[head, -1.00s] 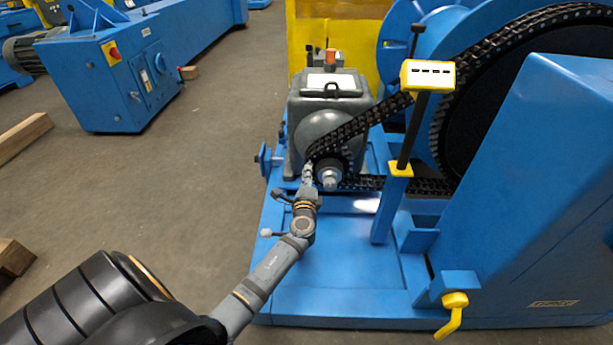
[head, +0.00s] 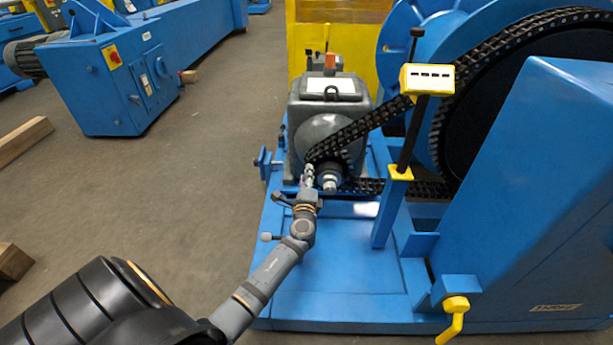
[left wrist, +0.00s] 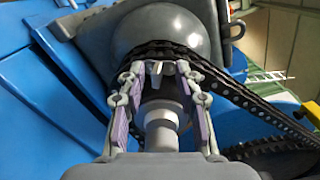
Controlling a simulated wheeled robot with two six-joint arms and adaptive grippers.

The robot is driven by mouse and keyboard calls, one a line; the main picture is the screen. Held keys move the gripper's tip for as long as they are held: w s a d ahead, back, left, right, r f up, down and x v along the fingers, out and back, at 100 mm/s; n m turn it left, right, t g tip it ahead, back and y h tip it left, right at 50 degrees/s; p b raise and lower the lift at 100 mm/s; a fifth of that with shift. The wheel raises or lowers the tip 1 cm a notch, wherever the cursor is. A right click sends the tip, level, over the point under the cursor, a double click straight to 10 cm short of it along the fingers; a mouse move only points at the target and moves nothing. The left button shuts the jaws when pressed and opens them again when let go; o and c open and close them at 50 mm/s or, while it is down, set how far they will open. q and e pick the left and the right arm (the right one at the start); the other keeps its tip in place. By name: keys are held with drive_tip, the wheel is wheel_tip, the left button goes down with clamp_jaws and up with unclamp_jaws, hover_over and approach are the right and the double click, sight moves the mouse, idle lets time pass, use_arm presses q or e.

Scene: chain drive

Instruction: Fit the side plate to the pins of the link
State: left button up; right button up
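The black chain (head: 350,131) runs from the large wheel down around the small sprocket on the grey gearbox. My left gripper (head: 309,172) is at the chain, just left of the sprocket's shaft end (head: 328,184). In the left wrist view my left gripper (left wrist: 160,69) has its two fingers clearly apart, with their tips close to the chain (left wrist: 182,56). A small bright metal piece (left wrist: 156,70) shows between the tips. I cannot tell whether it is the link's pins or the side plate. No side plate can be made out for certain. My right gripper is not in view.
The grey gearbox (head: 345,112) stands on the blue frame (head: 335,275). A post with a yellow-and-white box (head: 427,79) rises right of the sprocket. A blue guard (head: 540,210) fills the right side. The floor at left is mostly open, with wooden beams (head: 22,140).

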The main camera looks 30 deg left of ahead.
use_arm(q)
drive_tip(key=v, duration=1.1)
drive_tip(key=shift+s+d, duration=0.2)
drive_tip(key=shift+c, duration=1.2)
drive_tip(key=shift+w+n, duration=0.15)
drive_tip(key=shift+n, duration=0.35)
drive_tip(key=shift+c, duration=1.2)
drive_tip(key=shift+w+a+f+n, duration=0.15)
drive_tip(key=shift+w+n, duration=0.05)
drive_tip(key=shift+n, duration=0.6)
clamp_jaws()
drive_tip(key=w+a+n, duration=0.4)
drive_tip(key=w+n, duration=0.3)
drive_tip(key=n, duration=0.4)
drive_tip(key=shift+w+f+n, duration=0.25)
drive_tip(key=shift+f+n, duration=0.05)
drive_tip(key=shift+n, duration=0.1)
drive_tip(key=shift+a, duration=0.1)
